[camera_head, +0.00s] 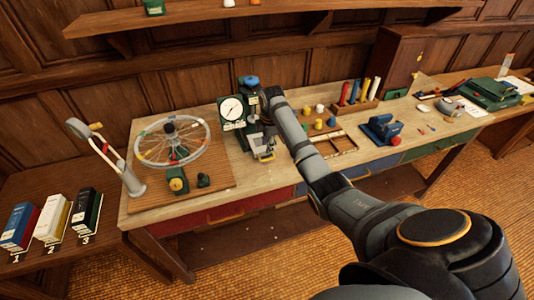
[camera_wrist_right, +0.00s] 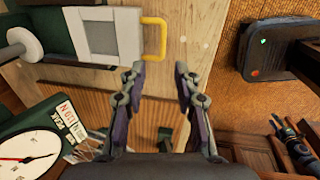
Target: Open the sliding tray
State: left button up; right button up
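The sliding tray (camera_wrist_right: 108,35) is a pale plate with a grey square, set in a dark green device; its yellow handle (camera_wrist_right: 153,39) sticks out towards the right in the wrist view. My right gripper (camera_wrist_right: 160,70) is open and empty. Its fingertips are apart from the handle, which lies just beyond them in the wrist view. My left gripper is not in view.
The dial gauge (camera_head: 232,111) stands left of the tray. A spoked wheel (camera_head: 172,141) on a wooden board is farther left. Coloured drawers (camera_head: 236,211) line the bench front.

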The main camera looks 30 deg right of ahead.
jog(key=r, duration=0.3)
jog(key=shift+s+a+r, duration=0.1)
jog(key=shift+s+r, duration=0.25)
